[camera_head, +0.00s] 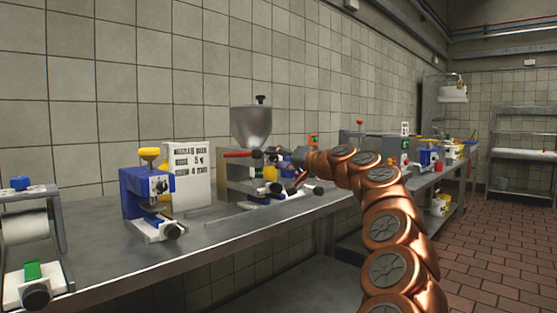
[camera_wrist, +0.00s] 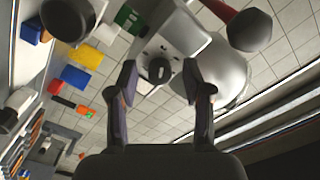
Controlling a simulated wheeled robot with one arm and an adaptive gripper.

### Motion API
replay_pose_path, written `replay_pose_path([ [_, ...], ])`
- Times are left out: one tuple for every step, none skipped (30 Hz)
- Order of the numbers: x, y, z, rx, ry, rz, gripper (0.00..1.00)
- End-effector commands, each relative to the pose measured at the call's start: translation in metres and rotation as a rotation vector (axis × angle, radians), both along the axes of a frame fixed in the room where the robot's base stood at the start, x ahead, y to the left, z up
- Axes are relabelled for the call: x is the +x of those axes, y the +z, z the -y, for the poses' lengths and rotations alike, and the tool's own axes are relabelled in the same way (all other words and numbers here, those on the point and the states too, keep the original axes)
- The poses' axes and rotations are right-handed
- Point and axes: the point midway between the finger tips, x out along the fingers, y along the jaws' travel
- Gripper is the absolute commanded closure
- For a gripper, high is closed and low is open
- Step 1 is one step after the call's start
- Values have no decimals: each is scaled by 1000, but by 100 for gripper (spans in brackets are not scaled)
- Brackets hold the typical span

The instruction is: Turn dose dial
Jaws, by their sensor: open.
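The dose dial (camera_wrist: 158,71) is a dark round knob on a pale plate with small dark marks, at the upper middle of the wrist view. It is on the machine with the steel hopper (camera_head: 252,127), which also shows in the wrist view (camera_wrist: 222,75). My gripper (camera_wrist: 158,82) is open, one finger to each side of the dial in the picture. I cannot tell whether either finger touches it; I see no grip on it. In the head view my gripper (camera_head: 285,157) is in front of the machine, and I cannot make out the dial there.
A red handle (camera_head: 238,154) sticks out left from the machine. A blue press (camera_head: 135,192) and a white printed board (camera_head: 190,170) stand left of it. The steel bench (camera_head: 95,240) has bare room in front of them. Shelves (camera_head: 525,125) stand far right.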

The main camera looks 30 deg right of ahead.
Motion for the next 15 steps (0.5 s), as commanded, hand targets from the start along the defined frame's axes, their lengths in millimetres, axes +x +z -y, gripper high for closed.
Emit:
replay_pose_path([
  [-1,0,1,0,0,0,50],
  [-2,0,1,0,0,0,50],
  [-3,0,1,1,0,0,50],
  [-5,0,2,1,0,0,50],
  [-6,0,2,1,0,0,50],
  [-9,0,3,2,0,0,50],
  [-12,0,4,2,-1,0,50],
  [-15,1,5,2,-1,1,50],
  [-19,1,6,2,-1,2,50],
  [-22,1,6,2,-1,2,50],
  [-25,1,7,3,0,2,50],
  [-28,1,6,2,2,2,50],
  [-31,1,6,2,3,2,50],
  [-34,0,7,2,3,1,50],
  [-39,0,9,2,1,0,50],
])
